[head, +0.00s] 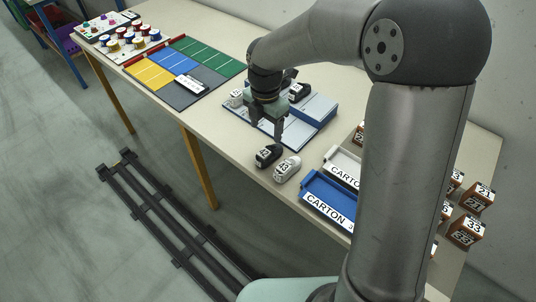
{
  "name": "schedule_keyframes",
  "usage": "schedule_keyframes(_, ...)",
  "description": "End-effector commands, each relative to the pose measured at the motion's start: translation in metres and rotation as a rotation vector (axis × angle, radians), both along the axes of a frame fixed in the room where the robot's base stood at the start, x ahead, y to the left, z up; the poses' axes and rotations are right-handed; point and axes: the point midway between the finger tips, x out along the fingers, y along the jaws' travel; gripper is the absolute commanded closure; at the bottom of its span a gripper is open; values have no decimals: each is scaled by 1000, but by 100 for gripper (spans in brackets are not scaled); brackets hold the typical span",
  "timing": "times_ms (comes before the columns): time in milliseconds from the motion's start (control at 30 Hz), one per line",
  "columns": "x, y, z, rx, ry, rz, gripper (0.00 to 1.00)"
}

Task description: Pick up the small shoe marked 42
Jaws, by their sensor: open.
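A small black shoe (268,155) with a white label that seems to read 42 lies on the table near its front edge. A small white shoe (287,168) marked 43 lies right beside it. My gripper (266,130) points down with its fingers apart and empty. In the picture it is just above and behind the black shoe, over the front of a blue and grey tray (300,136). I cannot tell its exact height.
A white shoe (236,97) and a black shoe (298,92) are on the tray, partly behind my gripper. A blue carton tray (328,203) and a white one (343,165) stand to the right. Numbered brown boxes (467,230) are farther right. Coloured panels (205,58) lie left.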

Motion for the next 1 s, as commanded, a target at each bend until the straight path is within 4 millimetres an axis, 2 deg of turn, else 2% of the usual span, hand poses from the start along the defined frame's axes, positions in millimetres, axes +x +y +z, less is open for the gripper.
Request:
schedule_keyframes(100, -1, 0, -26, -1, 5, 0, 35)
schedule_keyframes(200, -1, 0, -42, -2, 4, 1, 35)
schedule_keyframes(467, -1, 0, -61, -1, 2, -2, 35)
schedule_keyframes(800, -1, 0, -106, 0, 1, 0, 35)
schedule_keyframes(1000, -1, 0, -109, 1, -1, -1, 35)
